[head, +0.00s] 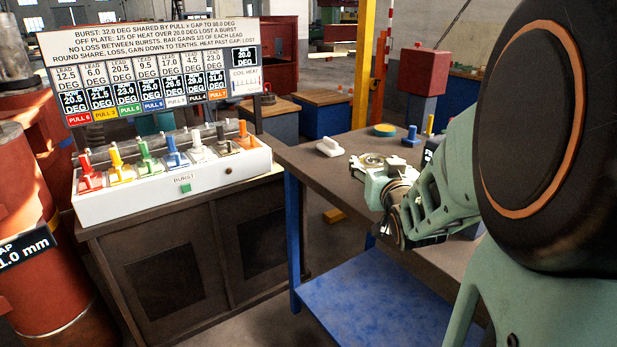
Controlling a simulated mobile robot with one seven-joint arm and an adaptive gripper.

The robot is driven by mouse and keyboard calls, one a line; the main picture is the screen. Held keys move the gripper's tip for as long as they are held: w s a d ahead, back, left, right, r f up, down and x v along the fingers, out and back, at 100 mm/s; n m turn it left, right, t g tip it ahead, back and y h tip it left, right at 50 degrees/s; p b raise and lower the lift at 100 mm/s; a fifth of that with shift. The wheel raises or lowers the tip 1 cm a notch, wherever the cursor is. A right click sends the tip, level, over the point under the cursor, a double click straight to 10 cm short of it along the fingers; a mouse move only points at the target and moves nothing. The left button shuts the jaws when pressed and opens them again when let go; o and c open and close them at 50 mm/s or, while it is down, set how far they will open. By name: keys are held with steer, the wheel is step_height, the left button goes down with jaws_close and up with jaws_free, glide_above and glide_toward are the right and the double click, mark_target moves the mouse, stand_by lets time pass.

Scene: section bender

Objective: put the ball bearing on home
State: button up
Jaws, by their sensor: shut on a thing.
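My gripper (369,176) is over the brown-topped bench, to the right of the lever console. It is shut on a small, round, pale metallic thing (371,160), which looks like the ball bearing. The fingers and wrist hide part of it, and I cannot tell whether it touches the bench top. I cannot pick out a spot marked home in this view.
The bench (305,165) also bears a white handle-like piece (330,147), a green and yellow disc (384,130) and a blue peg (411,136). A white console (185,205) with several coloured levers stands left, below a lettered board (150,45). My arm hides the bench's right side.

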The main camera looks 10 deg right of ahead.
steer(key=w+d+f, duration=0.2)
steer(key=w+f, duration=0.1)
steer(key=w, duration=0.4)
steer(key=b, duration=0.1)
glide_above(360, 192)
steer(key=s, duration=0.1)
step_height(360, 192, down, 5)
steer(key=shift+s+a, duration=0.15)
steer(key=shift+w+f, duration=0.65)
steer(key=shift+f, duration=0.05)
steer(key=shift+f+b, duration=0.45)
steer(key=shift+f, duration=1.1)
steer(key=shift+f, duration=0.15)
steer(key=o, duration=1.7)
steer(key=shift+f, duration=0.1)
steer(key=shift+o, duration=0.2)
